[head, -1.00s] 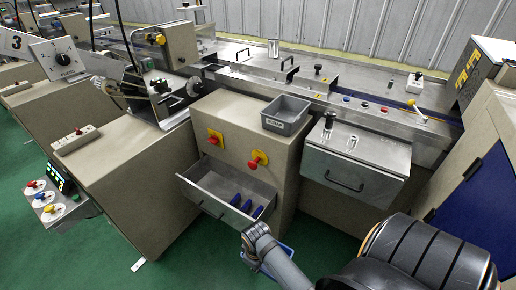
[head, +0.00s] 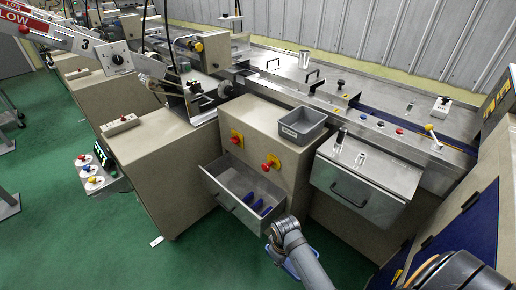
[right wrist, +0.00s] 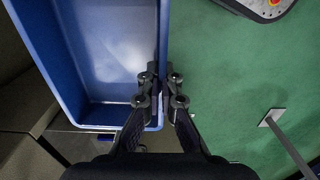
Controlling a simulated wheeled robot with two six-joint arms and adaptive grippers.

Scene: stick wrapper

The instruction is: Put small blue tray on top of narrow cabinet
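The small blue tray (right wrist: 110,50) fills the upper left of the right wrist view, and its inside looks empty. My right gripper (right wrist: 161,92) is shut on its side wall, one finger inside and one outside. In the head view the tray (head: 291,268) shows partly behind my right arm, low in front of the open drawer. My right gripper (head: 276,252) is mostly hidden there by the wrist. The narrow beige cabinet (head: 290,168) stands just beyond, with a grey bin (head: 302,124) on its top. My left gripper is not in view.
The cabinet's metal drawer (head: 222,196) is pulled out and holds dark blue items. Red knobs (head: 270,162) stick out above it. A closed metal box (head: 362,180) with a handle stands to the right. Green floor (head: 215,255) is clear at the left front.

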